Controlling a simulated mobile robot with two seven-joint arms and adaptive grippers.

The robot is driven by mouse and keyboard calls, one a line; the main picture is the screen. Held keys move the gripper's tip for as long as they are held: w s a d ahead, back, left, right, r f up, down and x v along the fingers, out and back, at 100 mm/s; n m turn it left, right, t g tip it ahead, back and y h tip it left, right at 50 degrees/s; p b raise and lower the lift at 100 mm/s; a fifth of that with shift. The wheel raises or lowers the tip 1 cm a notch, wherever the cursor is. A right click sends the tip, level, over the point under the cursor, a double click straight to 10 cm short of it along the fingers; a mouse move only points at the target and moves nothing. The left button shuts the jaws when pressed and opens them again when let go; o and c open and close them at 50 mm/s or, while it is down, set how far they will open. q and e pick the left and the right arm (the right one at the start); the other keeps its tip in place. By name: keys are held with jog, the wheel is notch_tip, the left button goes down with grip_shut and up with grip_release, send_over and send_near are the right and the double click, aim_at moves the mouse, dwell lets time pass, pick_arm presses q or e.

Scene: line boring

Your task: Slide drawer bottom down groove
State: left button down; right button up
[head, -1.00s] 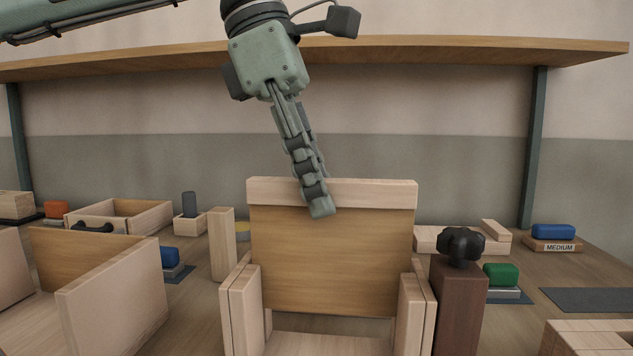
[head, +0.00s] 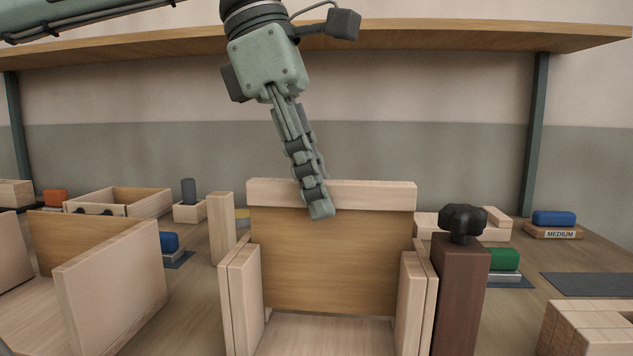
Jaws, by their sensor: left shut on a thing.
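My left gripper (head: 316,200) comes down from above and is shut on the top of an upright brown wood panel, the drawer bottom (head: 335,262). A pale wood strip (head: 375,195) runs across the panel's top, and one finger lies over its front. The panel stands between two pale drawer sides, the left one (head: 242,300) and the right one (head: 413,300). Its lower edge is close to a pale board (head: 330,335) between them. The side edges are partly hidden by the drawer sides, so I cannot tell how they sit in the grooves. My right gripper is out of view.
A dark brown post with a black knob (head: 462,222) stands close right of the drawer. Another partly built drawer (head: 110,285) is at the left. A pale upright block (head: 221,230) stands behind it. A wooden shelf (head: 450,36) spans the back.

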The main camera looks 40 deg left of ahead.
pick_arm(q)
jog(key=shift+f+b, duration=0.8)
jog(key=shift+f, duration=0.65)
jog(key=c, duration=1.3)
grip_release()
jog(key=shift+c, duration=0.2)
jog(key=shift+r, duration=0.1)
jog(key=shift+p+v, duration=3.4)
jog(key=shift+v, duration=0.65)
jog(key=shift+d, duration=0.1)
